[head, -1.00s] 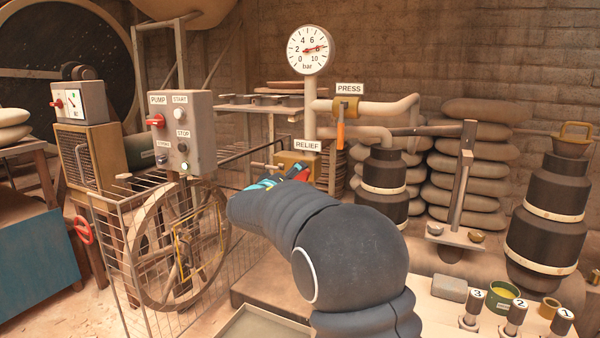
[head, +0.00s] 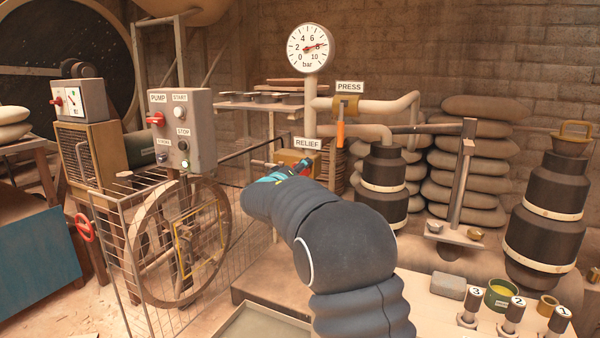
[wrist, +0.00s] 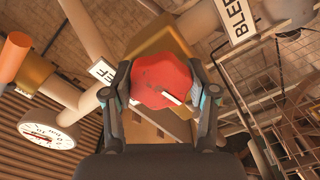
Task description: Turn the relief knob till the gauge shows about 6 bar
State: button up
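The red relief knob (wrist: 162,80) with a white pointer mark sits between my gripper's fingers (wrist: 162,92) in the wrist view. Both fingers appear to press on its sides. In the head view my gripper (head: 290,172) is at the valve body (head: 297,157) under the RELIEF sign (head: 307,144), and my wrist hides most of the knob. The round white gauge (head: 310,48) stands on the pipe above. Its red needle points right, at about 8 bar. The gauge also shows tilted in the wrist view (wrist: 48,129).
The orange-handled PRESS valve (head: 341,133) is right of the gauge pipe. The pump box (head: 181,130) and a caged wheel (head: 180,243) stand to the left. A BLEED sign, partly cut off (wrist: 240,20), hangs near the knob. Numbered handles (head: 513,314) are at front right.

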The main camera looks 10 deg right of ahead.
jog(key=shift+n+b, duration=0.3)
jog(key=shift+b, duration=0.05)
